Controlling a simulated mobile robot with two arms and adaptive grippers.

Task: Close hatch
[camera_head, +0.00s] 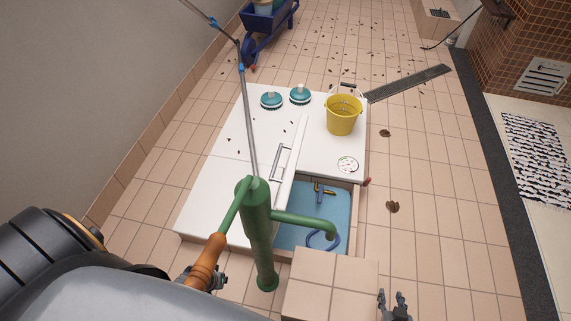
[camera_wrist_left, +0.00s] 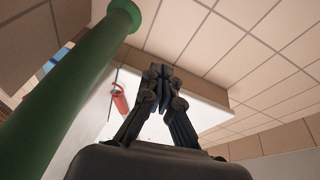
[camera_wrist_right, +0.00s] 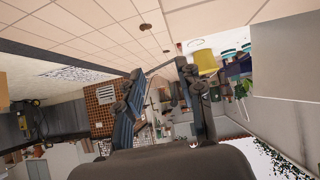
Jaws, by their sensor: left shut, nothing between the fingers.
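The hatch (camera_head: 287,182) is a white panel with a grey bar handle (camera_head: 280,162), on a low white box (camera_head: 225,150) in the head view. Beside it is an uncovered opening with a blue basin (camera_head: 343,205), a brass fitting and a blue hose. Whether the hatch is tilted or flat is hard to tell. My left gripper (camera_wrist_left: 160,72) is shut and empty near the white box; in the head view it is partly hidden behind an orange handle. My right gripper (camera_head: 393,298) is open and empty, right of the tiled block and apart from the hatch.
A green pump (camera_head: 258,225) with an orange handle (camera_head: 206,262) stands before the box. A tiled block (camera_head: 330,285) is at the front. A yellow bucket (camera_head: 343,115), two teal brushes (camera_head: 271,100) and a gauge (camera_head: 347,164) sit on the box. Floor at right is mostly clear.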

